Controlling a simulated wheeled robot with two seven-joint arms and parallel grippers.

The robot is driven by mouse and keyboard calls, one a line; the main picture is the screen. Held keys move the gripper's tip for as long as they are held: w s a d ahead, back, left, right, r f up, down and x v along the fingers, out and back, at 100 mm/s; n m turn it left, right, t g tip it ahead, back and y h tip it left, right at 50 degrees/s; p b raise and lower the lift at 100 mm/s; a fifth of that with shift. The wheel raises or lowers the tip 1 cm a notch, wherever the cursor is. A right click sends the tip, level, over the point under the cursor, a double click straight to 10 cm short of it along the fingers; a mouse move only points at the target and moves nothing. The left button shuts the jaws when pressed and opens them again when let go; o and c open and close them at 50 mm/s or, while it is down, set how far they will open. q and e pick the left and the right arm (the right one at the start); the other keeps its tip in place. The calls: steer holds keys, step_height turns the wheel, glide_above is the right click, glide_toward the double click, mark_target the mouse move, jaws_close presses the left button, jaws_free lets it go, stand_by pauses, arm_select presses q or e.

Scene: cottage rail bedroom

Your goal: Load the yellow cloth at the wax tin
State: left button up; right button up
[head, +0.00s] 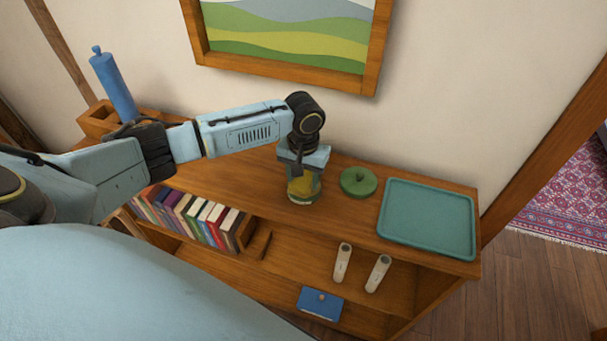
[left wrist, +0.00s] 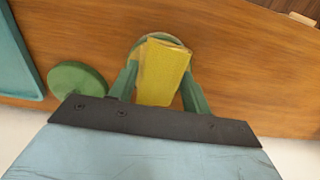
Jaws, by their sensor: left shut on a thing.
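My left gripper (head: 304,184) points down over the shelf top and is shut on the yellow cloth. In the left wrist view the yellow cloth (left wrist: 164,72) stands between the two green fingers (left wrist: 157,88). The open wax tin (head: 304,200) is directly below the gripper; its round rim (left wrist: 150,42) shows just behind the cloth. The cloth's lower end is at the tin, but I cannot tell whether it touches the wax. The green lid (head: 358,182) lies off, to the right of the tin. My right gripper is not in view.
A teal tray (head: 427,218) lies at the right end of the wooden shelf unit (head: 350,218). A blue bottle-like cylinder (head: 113,87) stands at the left end. Books (head: 200,220), two pale cylinders (head: 377,273) and a blue box (head: 320,303) are lower down. A framed picture (head: 290,40) hangs behind.

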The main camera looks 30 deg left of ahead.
arm_select(q)
steer(key=shift+r+p, duration=2.2)
steer(key=shift+p, duration=0.2)
steer(key=shift+r, duration=1.1)
